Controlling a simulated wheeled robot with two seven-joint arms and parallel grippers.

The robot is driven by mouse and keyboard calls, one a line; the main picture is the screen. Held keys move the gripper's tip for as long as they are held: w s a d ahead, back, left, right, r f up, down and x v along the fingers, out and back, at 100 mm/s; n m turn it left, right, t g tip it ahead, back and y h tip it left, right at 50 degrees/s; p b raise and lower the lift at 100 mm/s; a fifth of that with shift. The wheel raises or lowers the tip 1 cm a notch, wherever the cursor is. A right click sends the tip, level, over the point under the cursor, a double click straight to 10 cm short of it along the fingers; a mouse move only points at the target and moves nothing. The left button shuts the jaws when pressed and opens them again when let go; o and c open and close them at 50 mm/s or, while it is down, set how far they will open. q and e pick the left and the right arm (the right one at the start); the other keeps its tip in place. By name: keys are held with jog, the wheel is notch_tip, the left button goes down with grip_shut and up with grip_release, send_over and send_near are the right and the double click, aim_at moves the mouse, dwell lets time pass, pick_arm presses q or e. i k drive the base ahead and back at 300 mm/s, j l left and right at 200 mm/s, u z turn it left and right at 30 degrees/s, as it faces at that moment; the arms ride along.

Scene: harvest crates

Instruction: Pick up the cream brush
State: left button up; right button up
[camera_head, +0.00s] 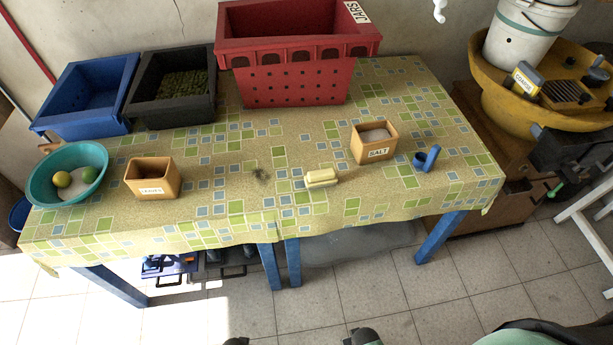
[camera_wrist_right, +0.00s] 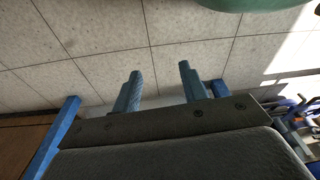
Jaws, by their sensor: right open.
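The cream brush (camera_head: 321,178), a pale block-like piece, lies on the patterned cloth of the table (camera_head: 225,205) near the middle of its front part. In the right wrist view my right gripper (camera_wrist_right: 160,70) is open, its two blue-grey fingers apart with only floor tiles between them. It is away from the brush, which does not show in that view. My left gripper cannot be made out in either view.
Left are a wooden box (camera_head: 140,191) and teal bowl (camera_head: 42,188). Blue (camera_head: 62,122), black (camera_head: 150,120) and red (camera_head: 295,100) crates stand behind. The cloth around the brush is mostly clear.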

aim_at(324, 178)
jog(key=k+j, duration=0.15)
jog(key=j, duration=0.2)
jog(key=k+j, duration=0.1)
jog(key=j, duration=0.25)
jog(key=k+j, duration=0.15)
jog(key=j, duration=0.15)
jog(key=k+j, duration=0.1)
jog(key=j, duration=0.25)
jog(key=k+j, duration=0.15)
jog(key=j, duration=0.2)
